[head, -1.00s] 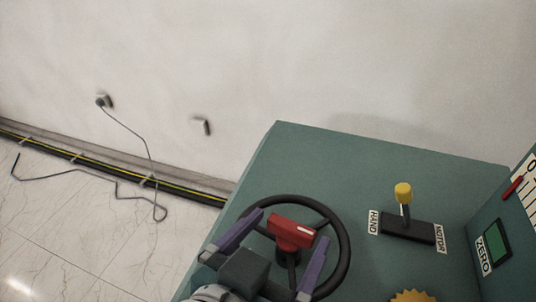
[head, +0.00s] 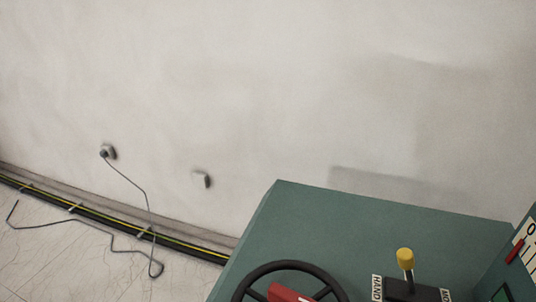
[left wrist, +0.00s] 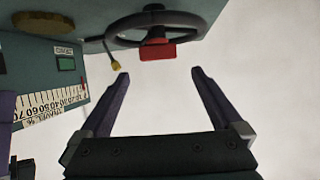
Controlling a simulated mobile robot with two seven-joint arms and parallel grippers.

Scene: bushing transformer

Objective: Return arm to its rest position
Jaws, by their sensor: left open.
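My left gripper (left wrist: 160,78) is open and empty in the left wrist view, its two purple fingers apart. Beyond its fingertips is the black handwheel (left wrist: 193,20) with a red block (left wrist: 157,50) on it, apart from the fingers. In the head view the handwheel (head: 263,269) and the red block (head: 288,293) are cut off by the bottom edge, and no gripper shows there.
The green cabinet (head: 340,220) carries a yellow-knobbed lever (head: 405,258) between HAND and MOTOR labels. A scale panel (head: 524,246) with a red pointer stands at the right. A cable (head: 148,210) hangs from a wall socket (head: 109,152) to the floor.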

